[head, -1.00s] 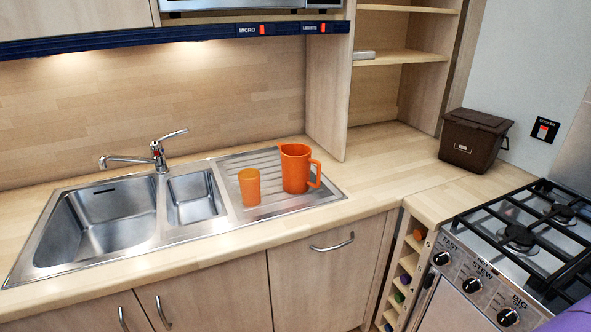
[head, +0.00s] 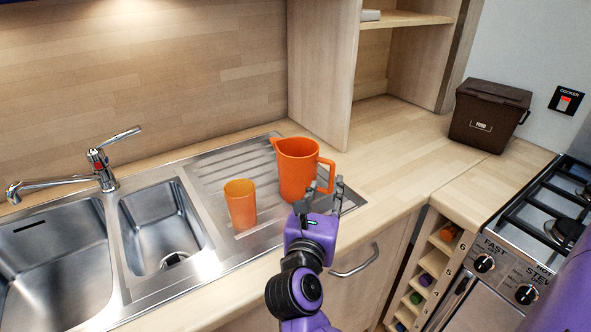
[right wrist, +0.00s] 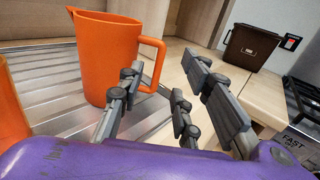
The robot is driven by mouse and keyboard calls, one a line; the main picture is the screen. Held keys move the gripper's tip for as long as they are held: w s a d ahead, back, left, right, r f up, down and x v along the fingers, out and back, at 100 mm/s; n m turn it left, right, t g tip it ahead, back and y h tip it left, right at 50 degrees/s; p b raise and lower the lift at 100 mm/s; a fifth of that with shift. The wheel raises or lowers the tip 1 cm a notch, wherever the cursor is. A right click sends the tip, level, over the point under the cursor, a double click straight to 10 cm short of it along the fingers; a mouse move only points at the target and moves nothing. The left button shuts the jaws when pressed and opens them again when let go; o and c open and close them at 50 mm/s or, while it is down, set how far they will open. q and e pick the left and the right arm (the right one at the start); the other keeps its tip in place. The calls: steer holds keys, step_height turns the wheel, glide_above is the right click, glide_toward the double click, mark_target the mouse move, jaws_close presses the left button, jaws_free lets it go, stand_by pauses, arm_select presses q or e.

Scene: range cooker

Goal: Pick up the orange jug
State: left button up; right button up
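The orange jug (head: 295,168) stands upright on the ribbed steel drainboard (head: 213,174), its handle to the right. My right gripper (head: 320,192) is in front of the jug, near the handle, with its fingers apart. In the right wrist view the jug (right wrist: 104,58) stands ahead and to the left. The open right gripper (right wrist: 165,80) shows there with nothing between its fingers; the handle is close to the left finger, and I cannot tell whether they touch. My left gripper is not in view.
An orange cup (head: 240,204) stands left of the jug on the drainboard. The sink and tap (head: 102,168) are further left. A brown bin (head: 490,114) stands back right, near the cooker (head: 540,240). The worktop (head: 400,150) right of the jug is clear.

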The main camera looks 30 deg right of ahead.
mark_target(332, 171)
steer(key=p+x, duration=0.1)
steer(key=x, duration=0.5)
steer(key=shift+w+d, duration=0.15)
steer(key=shift+d, duration=0.1)
steer(key=shift+w+d+f, duration=0.15)
steer(key=shift+w+d, duration=0.1)
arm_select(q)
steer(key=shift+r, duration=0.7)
arm_select(e)
steer(key=shift+c, duration=0.3)
jaws_close()
